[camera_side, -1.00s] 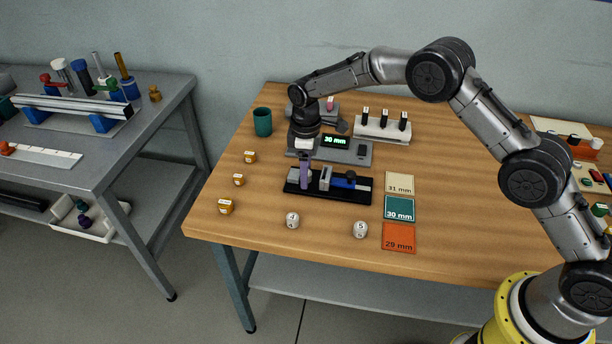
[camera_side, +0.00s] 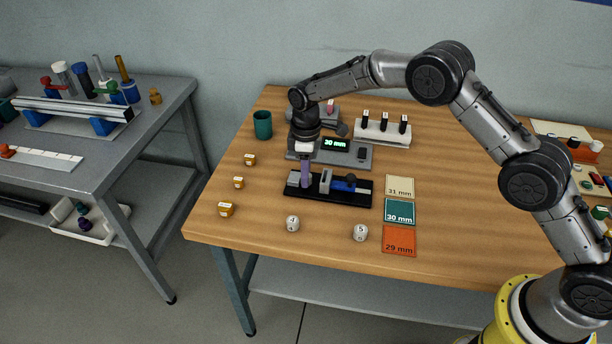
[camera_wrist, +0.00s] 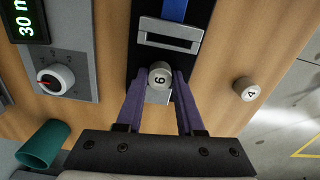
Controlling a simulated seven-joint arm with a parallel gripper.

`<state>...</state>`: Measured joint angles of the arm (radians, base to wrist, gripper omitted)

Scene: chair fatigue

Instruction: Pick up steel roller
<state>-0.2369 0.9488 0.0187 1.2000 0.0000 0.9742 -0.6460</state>
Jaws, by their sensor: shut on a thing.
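A short steel roller marked 6 (camera_wrist: 159,76) sits upright between the purple fingers of my gripper (camera_wrist: 158,92) in the wrist view. The fingers are shut on its sides, at the end of the black fixture (camera_wrist: 143,50) with the grey sliding jaw. In the side view my gripper (camera_side: 306,182) points down at the left end of this fixture (camera_side: 345,198), and its fingers hide the roller. Two similar rollers stand on the table: one marked 4 (camera_side: 292,223) and one marked 5 (camera_side: 360,233).
A grey gauge with a 30 mm display (camera_side: 336,144) stands behind the fixture. A green cup (camera_side: 262,125) is at the back left. Several small yellow blocks line the left side. Colored cards (camera_side: 400,211) lie right of the fixture. The front table edge is clear.

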